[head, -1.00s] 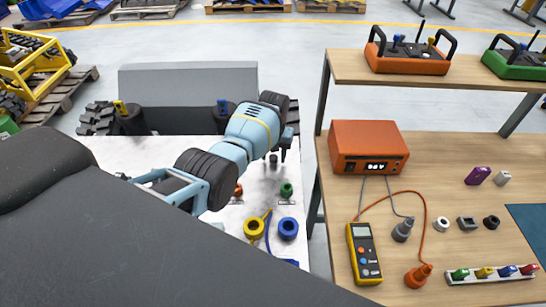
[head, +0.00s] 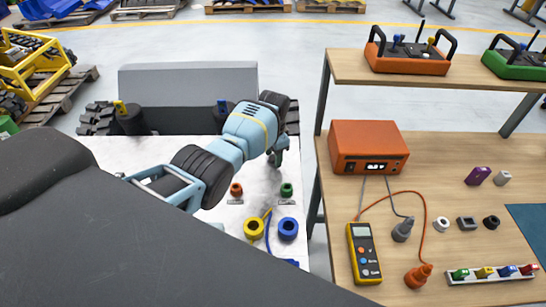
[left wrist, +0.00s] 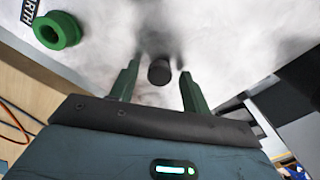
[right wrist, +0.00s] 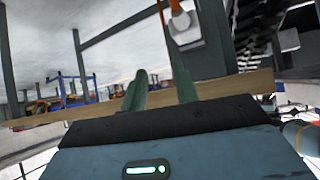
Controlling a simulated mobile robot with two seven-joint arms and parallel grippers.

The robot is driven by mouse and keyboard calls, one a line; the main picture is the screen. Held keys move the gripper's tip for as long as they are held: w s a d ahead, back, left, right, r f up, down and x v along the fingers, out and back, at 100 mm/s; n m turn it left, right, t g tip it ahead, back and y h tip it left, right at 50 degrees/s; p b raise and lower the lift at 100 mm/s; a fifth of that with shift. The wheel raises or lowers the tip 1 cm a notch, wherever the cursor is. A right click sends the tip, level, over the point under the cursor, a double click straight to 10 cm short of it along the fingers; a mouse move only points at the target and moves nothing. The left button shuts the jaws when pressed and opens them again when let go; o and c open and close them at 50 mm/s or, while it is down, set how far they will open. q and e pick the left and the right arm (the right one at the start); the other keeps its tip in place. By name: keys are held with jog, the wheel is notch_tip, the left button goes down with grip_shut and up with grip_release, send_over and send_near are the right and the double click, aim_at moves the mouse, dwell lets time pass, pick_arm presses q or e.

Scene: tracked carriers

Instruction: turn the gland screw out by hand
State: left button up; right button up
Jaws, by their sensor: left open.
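A short dark cylinder (left wrist: 159,72), which looks like the gland screw, stands on the pale panel in the left wrist view. My left gripper (head: 276,158) is over the white panel top (head: 215,221) and hides this spot in the head view. In the left wrist view its two green fingers are apart, one on each side of the cylinder, with gaps on both sides. My right gripper (right wrist: 160,85) is outside the head view. In the right wrist view its fingers are apart with nothing between them.
A green socket (head: 286,189), a red socket (head: 236,189), a yellow ring (head: 254,228) and a blue ring (head: 288,229) are on the panel near my left gripper. The bench (head: 440,165) at right holds an orange box (head: 369,146) and a yellow meter (head: 364,252).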

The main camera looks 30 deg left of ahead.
pick_arm(q)
jog(key=c, duration=0.8)
jog(key=n, duration=0.6)
jog(key=shift+n, duration=0.3)
jog(key=n, duration=0.3)
jog(key=shift+d+n, duration=0.1)
jog(key=shift+n, duration=0.5)
jog(key=n, duration=0.3)
jog(key=shift+n, duration=0.3)
jog(key=n, duration=0.3)
jog(key=shift+n, duration=1)
